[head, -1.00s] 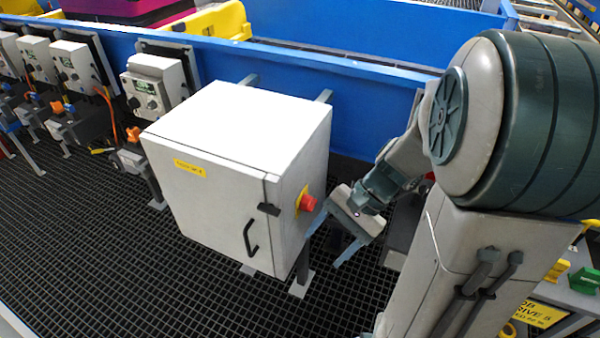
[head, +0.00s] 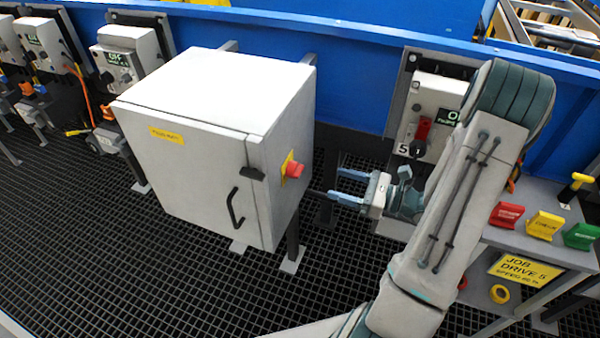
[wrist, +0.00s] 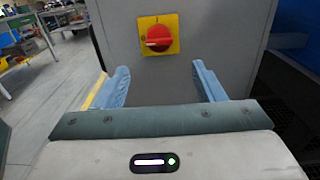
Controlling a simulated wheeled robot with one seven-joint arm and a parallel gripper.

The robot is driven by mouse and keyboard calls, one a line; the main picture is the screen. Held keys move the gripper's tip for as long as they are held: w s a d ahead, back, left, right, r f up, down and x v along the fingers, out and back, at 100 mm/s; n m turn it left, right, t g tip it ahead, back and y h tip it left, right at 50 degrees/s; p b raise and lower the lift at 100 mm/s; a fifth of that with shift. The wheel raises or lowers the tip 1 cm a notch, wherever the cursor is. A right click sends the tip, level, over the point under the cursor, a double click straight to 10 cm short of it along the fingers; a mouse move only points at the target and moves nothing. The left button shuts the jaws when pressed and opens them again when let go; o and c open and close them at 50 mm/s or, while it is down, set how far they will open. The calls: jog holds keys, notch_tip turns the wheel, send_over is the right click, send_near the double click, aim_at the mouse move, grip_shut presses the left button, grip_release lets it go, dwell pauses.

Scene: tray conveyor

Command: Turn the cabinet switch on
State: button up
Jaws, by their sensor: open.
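The white cabinet (head: 185,150) stands on legs over the black grating, its door closed, with a black handle on the front. Its switch (head: 294,169) is a red knob on a yellow plate on the cabinet's right side. In the wrist view the red switch (wrist: 159,38) sits ahead, above and between the two blue fingers, its grip lying about level. My gripper (head: 346,186) is open and empty, to the right of the switch and slightly lower, its fingers pointing at the cabinet side. It also shows in the wrist view (wrist: 163,82). The fingers appear apart from the knob.
A blue conveyor wall (head: 350,75) runs behind the cabinet. Grey control boxes (head: 125,60) stand at the left, another (head: 432,112) behind my arm. A gap separates cabinet and bench.

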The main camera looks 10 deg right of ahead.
aim_at(299, 170)
jog(key=x, duration=1.1)
jog(key=shift+w+a, duration=0.15)
jog(key=shift+a, duration=0.2)
jog(key=shift+c, duration=0.3)
jog(key=c, duration=0.9)
